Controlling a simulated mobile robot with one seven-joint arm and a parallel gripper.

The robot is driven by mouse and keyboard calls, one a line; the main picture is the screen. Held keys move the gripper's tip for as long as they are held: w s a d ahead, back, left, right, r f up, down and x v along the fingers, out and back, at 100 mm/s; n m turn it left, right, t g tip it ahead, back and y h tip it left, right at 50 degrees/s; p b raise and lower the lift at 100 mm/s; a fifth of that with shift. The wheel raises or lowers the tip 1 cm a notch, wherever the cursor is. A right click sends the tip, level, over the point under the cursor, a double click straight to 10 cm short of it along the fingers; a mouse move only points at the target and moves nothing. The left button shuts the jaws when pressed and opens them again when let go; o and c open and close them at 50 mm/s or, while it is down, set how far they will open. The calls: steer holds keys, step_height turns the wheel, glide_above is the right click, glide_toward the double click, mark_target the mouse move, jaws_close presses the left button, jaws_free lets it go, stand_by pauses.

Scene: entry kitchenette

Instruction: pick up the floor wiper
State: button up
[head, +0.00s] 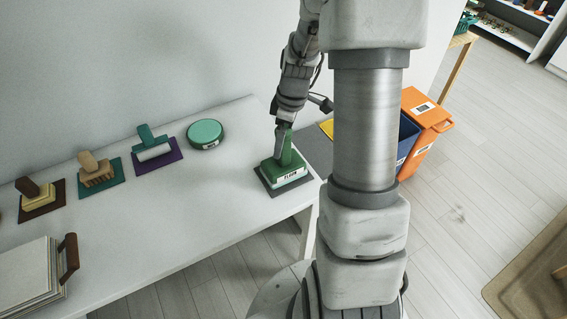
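The floor wiper (287,176) is a green block with an upright green handle and a white label that seems to read "FLOOR". It rests on a dark mat (264,181) at the right end of the white table. My gripper (283,143) reaches down from above to the wiper's handle. A grey finger shows along the left side of the handle. The other finger is not clearly visible, so I cannot tell whether the gripper is closed on the handle.
Along the white table (215,225) stand a round green tin (205,133), a teal-handled roller (152,147), several brushes on coloured mats, and a rack of boards (30,278). Orange (424,125) and blue bins stand on the floor behind my column.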

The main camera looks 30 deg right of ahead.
steer(key=shift+w+f, duration=0.15)
steer(key=shift+f, duration=0.6)
steer(key=shift+a, duration=0.1)
jaws_close()
